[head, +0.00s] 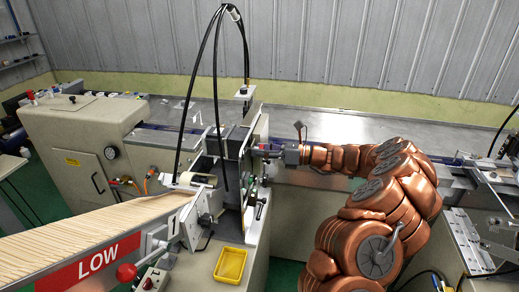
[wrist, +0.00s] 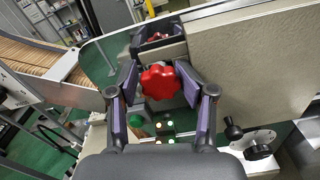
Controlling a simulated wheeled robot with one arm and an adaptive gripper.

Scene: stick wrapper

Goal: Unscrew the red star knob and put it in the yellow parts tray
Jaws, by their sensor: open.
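The red star knob (wrist: 160,81) shows in the wrist view, between the two purple-padded fingers of my gripper (wrist: 157,92). The fingers are open, one on each side of the knob, and a gap seems to show on both sides. I cannot tell whether a pad touches it. In the head view my gripper (head: 270,152) reaches left to the dark upright part of the machine; the knob is hard to make out there. The yellow parts tray (head: 230,265) sits on the machine's beige front ledge, below and left of my gripper. It looks empty.
A black hose (head: 215,75) arches above the machine, left of my gripper. A slanted feed chute of wooden sticks (head: 90,235) with a red-ball lever (head: 126,272) lies at left. Indicator lights (wrist: 170,125) and a black control knob (wrist: 258,152) show near the fingers.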

